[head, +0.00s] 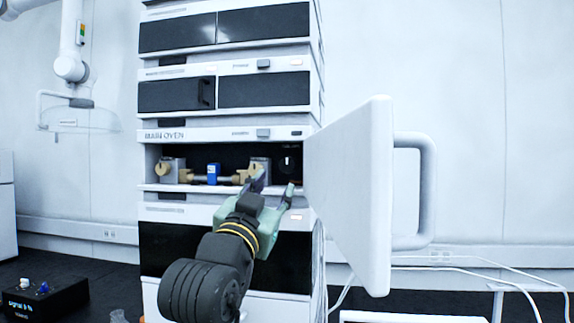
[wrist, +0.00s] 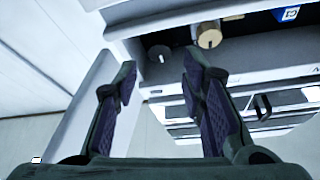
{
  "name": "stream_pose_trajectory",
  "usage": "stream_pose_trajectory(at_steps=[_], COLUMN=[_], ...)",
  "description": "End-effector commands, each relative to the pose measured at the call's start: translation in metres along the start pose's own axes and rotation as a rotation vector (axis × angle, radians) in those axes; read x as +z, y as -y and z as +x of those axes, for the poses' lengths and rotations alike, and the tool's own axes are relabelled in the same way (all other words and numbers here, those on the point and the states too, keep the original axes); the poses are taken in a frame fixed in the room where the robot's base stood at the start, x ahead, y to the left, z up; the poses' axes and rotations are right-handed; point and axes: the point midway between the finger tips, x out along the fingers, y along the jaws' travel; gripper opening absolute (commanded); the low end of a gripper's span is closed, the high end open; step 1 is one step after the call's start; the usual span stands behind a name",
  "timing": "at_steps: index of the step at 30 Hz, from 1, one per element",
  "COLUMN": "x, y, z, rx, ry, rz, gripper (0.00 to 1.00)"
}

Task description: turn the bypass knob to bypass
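The compartment marked MAIN OVEN (head: 165,135) stands open in the stack. Inside, a dark round knob (head: 288,163) with a pale mark sits at the right end; it also shows as a black knob in the wrist view (wrist: 160,52). A tan round knob (head: 243,175) is on a block to its left and also shows in the wrist view (wrist: 208,37). No bypass label is legible on either. My gripper (head: 273,185) is open and empty in front of the opening's right part, below the dark knob. In the wrist view, the dark knob lies beyond the gap between my fingertips (wrist: 159,68).
The white oven door (head: 350,190) is swung open to the right of my gripper, its handle (head: 428,190) outward. A blue block (head: 213,174) and a left tan knob (head: 161,170) are also inside. The opening's lower ledge (head: 165,188) runs close to my fingers.

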Motion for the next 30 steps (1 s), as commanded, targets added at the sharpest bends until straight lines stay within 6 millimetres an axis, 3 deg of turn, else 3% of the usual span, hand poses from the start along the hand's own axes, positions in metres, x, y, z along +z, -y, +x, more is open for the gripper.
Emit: stream_pose_trajectory(at_steps=[15,21,30], x=[-0.003,-0.001,0.0], y=[0.001,0.001,0.001], z=[0.088,0.102,0.103], rx=[0.001,-0.001,-0.002], ry=[0.002,0.0,0.0], rz=[-0.001,0.0,0.0], gripper=[0.37,0.37,0.37])
